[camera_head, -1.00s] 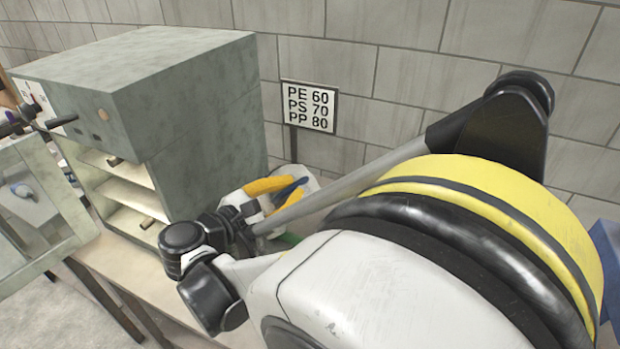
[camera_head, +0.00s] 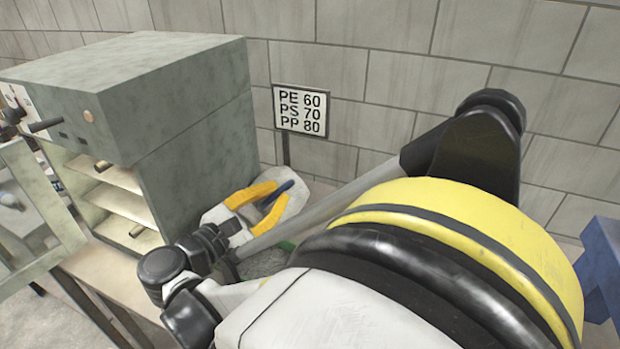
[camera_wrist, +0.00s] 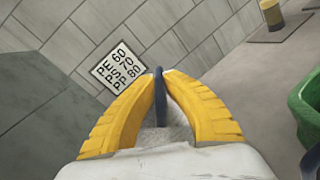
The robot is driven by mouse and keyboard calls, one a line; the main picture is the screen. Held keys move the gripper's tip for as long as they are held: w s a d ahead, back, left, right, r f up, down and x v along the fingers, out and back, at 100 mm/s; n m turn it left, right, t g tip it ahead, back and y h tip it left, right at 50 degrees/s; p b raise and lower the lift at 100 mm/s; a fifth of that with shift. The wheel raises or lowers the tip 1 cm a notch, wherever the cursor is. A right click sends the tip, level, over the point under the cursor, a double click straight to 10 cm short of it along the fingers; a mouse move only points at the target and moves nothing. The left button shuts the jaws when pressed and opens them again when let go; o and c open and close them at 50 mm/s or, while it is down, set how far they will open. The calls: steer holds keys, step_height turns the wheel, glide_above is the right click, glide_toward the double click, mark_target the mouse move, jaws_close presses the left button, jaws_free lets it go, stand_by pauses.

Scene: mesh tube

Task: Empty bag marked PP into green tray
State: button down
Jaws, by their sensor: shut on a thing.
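My gripper (camera_head: 281,192) is in the middle of the head view, left of my big yellow and black arm joint. In the wrist view my gripper (camera_wrist: 160,76) has its yellow fingers closed on a narrow dark blue piece (camera_wrist: 160,100). Pale mesh-like material shows behind and below the blue piece, between the fingers. I cannot tell whether this is the bag, and no PP mark shows on it. A green container wall (camera_wrist: 308,95), perhaps the green tray, is at the right edge of the wrist view. In the head view only a green sliver (camera_head: 287,245) shows behind my arm.
A grey-green cabinet (camera_head: 190,130) with open shelves stands at left on the bench (camera_head: 105,275). A sign (camera_head: 300,110) reading PE 60, PS 70, PP 80 stands by the block wall. A yellow-topped post (camera_wrist: 271,15) is at upper right in the wrist view. A blue object (camera_head: 605,262) is at far right.

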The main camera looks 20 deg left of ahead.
mark_target(264, 206)
steer(key=shift+s+a+b, duration=0.15)
steer(key=shift+s+b, duration=0.15)
steer(key=shift+b, duration=0.05)
steer(key=shift+s+a+f+t+b, duration=0.25)
steer(key=shift+s+f+t+b, duration=0.2)
steer(key=shift+t+b, duration=0.2)
steer(key=shift+s+a+f+n+t, duration=0.25)
steer(key=shift+s+n+t, duration=0.15)
steer(key=shift+s, duration=0.2)
steer(key=shift+w, duration=0.2)
stand_by(1.2)
steer(key=shift+a, duration=0.25)
stand_by(4.8)
